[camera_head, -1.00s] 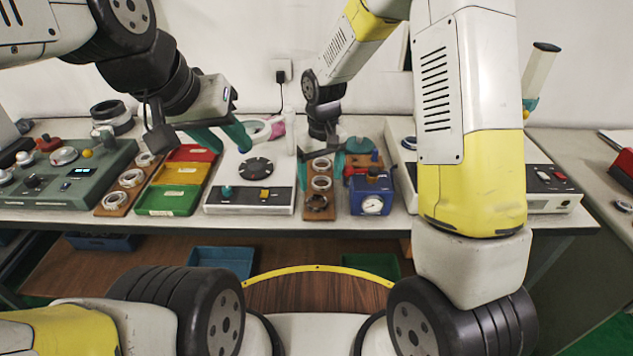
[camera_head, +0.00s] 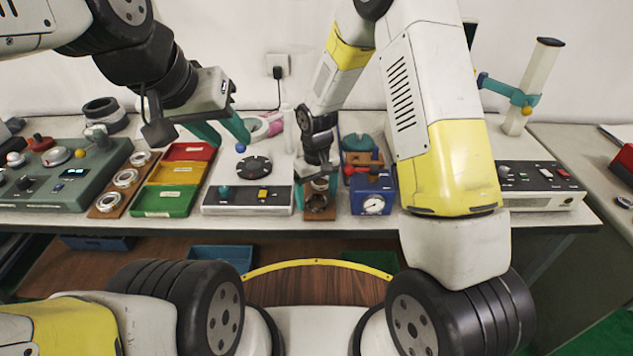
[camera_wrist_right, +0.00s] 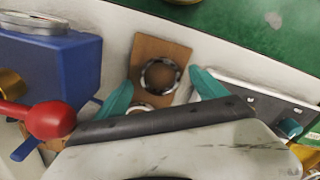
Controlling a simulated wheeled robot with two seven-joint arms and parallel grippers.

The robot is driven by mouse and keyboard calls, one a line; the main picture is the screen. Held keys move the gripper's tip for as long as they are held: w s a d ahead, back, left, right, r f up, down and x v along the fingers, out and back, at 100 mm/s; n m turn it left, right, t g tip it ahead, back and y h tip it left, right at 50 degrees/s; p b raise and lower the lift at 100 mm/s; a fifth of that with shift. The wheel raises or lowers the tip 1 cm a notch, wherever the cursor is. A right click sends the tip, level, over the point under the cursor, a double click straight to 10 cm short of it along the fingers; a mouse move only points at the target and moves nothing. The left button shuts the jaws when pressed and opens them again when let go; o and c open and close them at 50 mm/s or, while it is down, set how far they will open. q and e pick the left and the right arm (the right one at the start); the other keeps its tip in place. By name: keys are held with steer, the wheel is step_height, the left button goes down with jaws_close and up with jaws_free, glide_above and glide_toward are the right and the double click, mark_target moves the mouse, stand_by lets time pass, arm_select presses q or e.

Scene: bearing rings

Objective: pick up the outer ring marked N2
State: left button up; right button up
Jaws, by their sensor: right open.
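A wooden board (camera_head: 328,214) stands right of the white scale, with several rings in a row. In the right wrist view the board (camera_wrist_right: 150,47) carries a dark-edged ring (camera_wrist_right: 143,76) and a second ring (camera_wrist_right: 139,107), partly hidden by the gripper body. I can read no N2 mark on any ring. My right gripper (camera_head: 317,184) is over this board, fingers spread and empty; its teal tips also show in the right wrist view (camera_wrist_right: 164,88), either side of the board. My left gripper (camera_head: 221,133) hangs open and empty above the white scale.
A blue gauge box (camera_head: 373,203) stands close right of the board. The white scale (camera_head: 247,208) is close on its left. Red, yellow and green trays (camera_head: 165,202) and another ring board (camera_head: 109,203) lie further left.

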steer(key=shift+f, duration=0.45)
steer(key=shift+c, duration=0.4)
steer(key=c, duration=1.4)
steer(key=shift+r, duration=0.1)
steer(key=shift+c, duration=0.2)
